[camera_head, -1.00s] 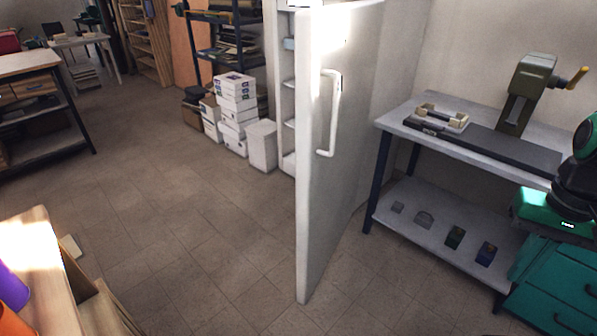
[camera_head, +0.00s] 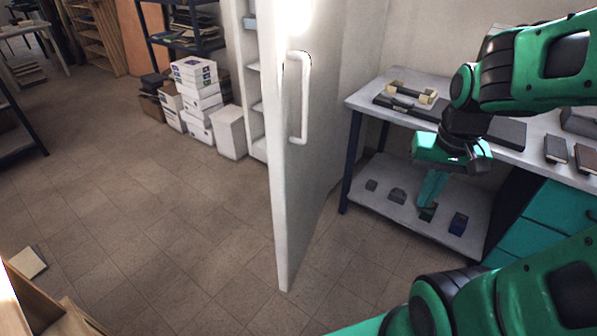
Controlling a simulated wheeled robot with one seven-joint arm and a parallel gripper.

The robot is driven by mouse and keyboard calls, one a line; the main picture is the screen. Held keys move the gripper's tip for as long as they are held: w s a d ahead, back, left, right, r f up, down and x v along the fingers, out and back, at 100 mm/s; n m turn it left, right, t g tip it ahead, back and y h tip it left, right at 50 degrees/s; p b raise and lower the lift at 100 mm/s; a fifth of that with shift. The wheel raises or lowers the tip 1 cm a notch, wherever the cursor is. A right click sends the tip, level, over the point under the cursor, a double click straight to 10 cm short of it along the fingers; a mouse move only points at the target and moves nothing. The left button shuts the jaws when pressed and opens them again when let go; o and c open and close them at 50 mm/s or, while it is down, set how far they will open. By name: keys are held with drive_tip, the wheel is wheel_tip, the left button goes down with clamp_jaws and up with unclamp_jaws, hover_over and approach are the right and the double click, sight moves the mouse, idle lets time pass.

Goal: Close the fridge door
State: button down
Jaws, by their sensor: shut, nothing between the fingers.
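The white fridge door (camera_head: 325,130) stands wide open in the middle of the head view, its outer face toward the right. Its white vertical handle (camera_head: 304,98) is on that face near the free edge. Part of the fridge body (camera_head: 255,90) with inner shelves shows to the left behind the door. My gripper (camera_head: 431,208) is right of the door, pointing down, in front of the workbench. It is shut and empty, apart from the door and the handle.
A workbench (camera_head: 358,102) with a lower shelf holding small items stands right of the door. White boxes (camera_head: 198,95) are stacked left of the fridge. A wooden piece of furniture (camera_head: 45,300) is at the lower left. The tiled floor (camera_head: 160,220) left of the door is clear.

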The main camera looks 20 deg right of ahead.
drive_tip(key=w+a+f+t, duration=0.2)
drive_tip(key=w, duration=0.5)
drive_tip(key=w+a+f+t, duration=0.1)
drive_tip(key=w+a+f, duration=0.1)
drive_tip(key=w, duration=0.5)
drive_tip(key=t+y, duration=0.2)
drive_tip(key=t, duration=0.1)
approach(294, 175)
wheel_tip(294, 175, down, 3)
drive_tip(key=d, duration=0.3)
drive_tip(key=shift+w+a+f, duration=0.15)
drive_tip(key=shift+w+a, duration=0.5)
drive_tip(key=shift+a, duration=0.2)
drive_tip(key=shift+w+a+f, duration=0.15)
drive_tip(key=shift+w+a, duration=0.55)
drive_tip(key=shift+a, duration=0.15)
